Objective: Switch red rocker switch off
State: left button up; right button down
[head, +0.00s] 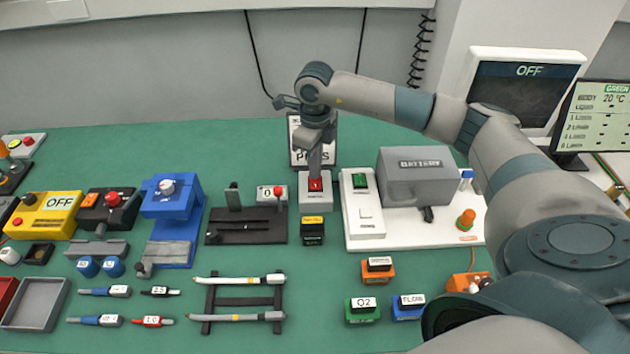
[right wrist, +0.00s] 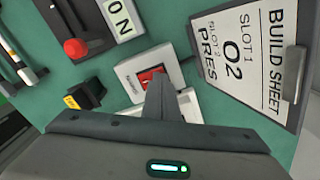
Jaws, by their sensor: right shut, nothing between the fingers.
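The red rocker switch (head: 315,184) sits in a light grey housing (head: 315,203) near the middle of the green table. In the right wrist view the red rocker (right wrist: 150,76) shows in its pale housing (right wrist: 131,68), partly covered by my fingers. My right gripper (head: 316,171) is shut and empty, pointing down with its tips at or just above the rocker. In the right wrist view the shut fingers (right wrist: 158,88) overlap the rocker's edge. I cannot tell whether they touch it. My left gripper is not in view.
A build sheet (head: 300,150) stands just behind the switch. A white panel with a grey battery box (head: 419,177) is close on the right. A black slider unit (head: 240,226) is on the left, and a small black and yellow block (head: 312,231) is in front.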

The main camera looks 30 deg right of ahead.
jog(key=shift+f+b, duration=0.3)
jog(key=shift+f, duration=0.1)
jog(key=shift+r, duration=0.15)
jog(key=shift+r+p, duration=0.4)
jog(key=shift+r, duration=0.1)
jog(key=shift+r+p, duration=1.2)
jog(key=shift+r, duration=1.65)
